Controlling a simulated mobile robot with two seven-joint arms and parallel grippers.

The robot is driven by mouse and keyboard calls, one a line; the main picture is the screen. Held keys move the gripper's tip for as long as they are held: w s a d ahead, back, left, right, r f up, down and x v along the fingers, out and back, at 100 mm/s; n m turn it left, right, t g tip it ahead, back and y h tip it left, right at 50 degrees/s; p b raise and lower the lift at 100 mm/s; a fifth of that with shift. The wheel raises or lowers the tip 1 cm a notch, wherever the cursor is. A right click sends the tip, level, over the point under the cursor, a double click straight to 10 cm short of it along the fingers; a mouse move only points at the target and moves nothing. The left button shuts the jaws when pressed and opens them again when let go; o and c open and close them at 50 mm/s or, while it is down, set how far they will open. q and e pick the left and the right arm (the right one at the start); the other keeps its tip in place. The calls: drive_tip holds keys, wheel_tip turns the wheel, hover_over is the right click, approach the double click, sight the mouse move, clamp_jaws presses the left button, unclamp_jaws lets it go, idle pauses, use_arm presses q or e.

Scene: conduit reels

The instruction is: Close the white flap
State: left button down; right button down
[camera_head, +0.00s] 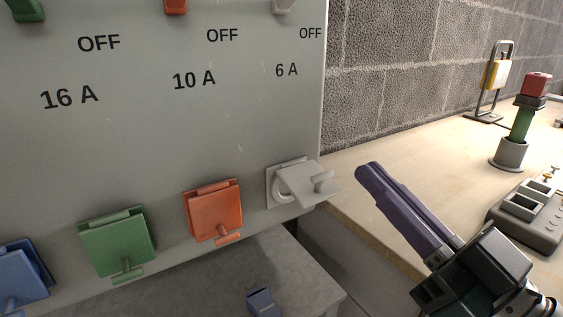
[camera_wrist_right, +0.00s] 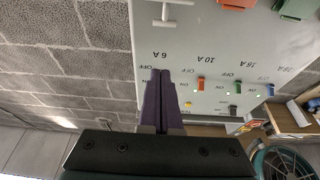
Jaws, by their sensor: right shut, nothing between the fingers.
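The white flap (camera_head: 312,184) is at the lower right of the grey panel, under the 6 A label. It sticks out from its square frame, partly open, with a round white socket (camera_head: 283,188) showing behind it. A small white knob stands on the flap. In the right wrist view, which is upside down, part of the white flap (camera_wrist_right: 165,14) shows at the top edge. My right gripper (camera_head: 368,171) is shut and empty, a little to the right of the flap and apart from it. Its purple fingers also show together in the right wrist view (camera_wrist_right: 160,73). My left gripper is not in view.
The orange flap (camera_head: 214,212), green flap (camera_head: 117,243) and blue flap (camera_head: 22,277) sit left of the white one. A wooden bench (camera_head: 385,160) to the right holds a grey tray (camera_head: 530,215) and a stacked post (camera_head: 521,125). A block wall stands behind.

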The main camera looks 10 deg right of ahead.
sight(311, 173)
drive_tip(key=w+a+f+b, duration=0.1)
drive_tip(key=w+a+f, duration=0.1)
drive_tip(key=w, duration=0.4)
drive_tip(key=shift+b, duration=0.35)
drive_tip(key=shift+s+a, duration=0.1)
